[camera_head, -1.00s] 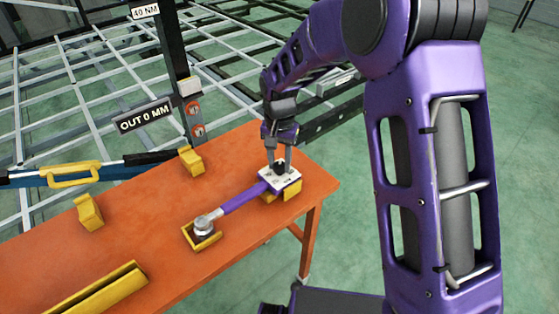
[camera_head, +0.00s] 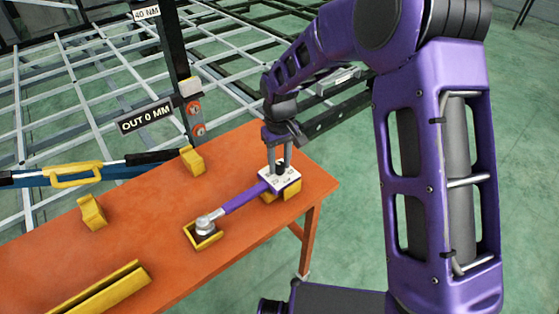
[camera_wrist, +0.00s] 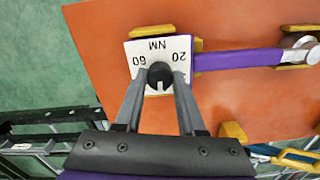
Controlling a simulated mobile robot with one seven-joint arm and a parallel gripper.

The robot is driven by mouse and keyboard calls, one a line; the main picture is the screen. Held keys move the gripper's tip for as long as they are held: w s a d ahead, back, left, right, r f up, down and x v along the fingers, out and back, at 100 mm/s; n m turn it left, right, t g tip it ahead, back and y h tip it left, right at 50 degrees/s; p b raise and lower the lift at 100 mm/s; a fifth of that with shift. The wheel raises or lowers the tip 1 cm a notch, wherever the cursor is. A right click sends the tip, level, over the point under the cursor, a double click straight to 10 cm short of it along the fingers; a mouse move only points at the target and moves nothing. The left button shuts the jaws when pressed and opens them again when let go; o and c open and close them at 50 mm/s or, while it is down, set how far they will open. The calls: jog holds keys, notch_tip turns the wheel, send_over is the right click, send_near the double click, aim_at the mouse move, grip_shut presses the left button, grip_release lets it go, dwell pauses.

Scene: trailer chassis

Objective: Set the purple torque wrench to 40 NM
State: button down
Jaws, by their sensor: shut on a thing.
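The purple torque wrench (camera_head: 243,198) lies on the orange table, its round head (camera_head: 206,225) in one yellow cradle and its white dial plate (camera_head: 279,179) over another. In the wrist view the purple handle (camera_wrist: 237,60) runs right from the dial plate (camera_wrist: 134,48). The plate reads upside down, with 60 at left, 20 at right and NM between; no 40 is readable. My gripper (camera_wrist: 163,76) is shut on the round black knob (camera_wrist: 159,73) in the plate's middle. A pale mark on the knob points toward the bottom of the wrist view. My gripper (camera_head: 279,166) comes down from above.
A "40 NM" sign (camera_head: 146,13) and an "OUT 0 MM" sign (camera_head: 146,117) are on the dark post behind the table (camera_head: 140,225). Yellow holders (camera_head: 92,212) stand nearby.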

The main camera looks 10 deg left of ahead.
aim_at(280, 165)
jog(key=shift+n, duration=0.4)
jog(key=c, duration=0.5)
grip_release()
notch_tip(280, 165, up, 18)
jog(key=p, duration=0.1)
jog(key=shift+f+p, duration=0.2)
jog(key=shift+p, duration=0.15)
jog(key=shift+w, duration=0.1)
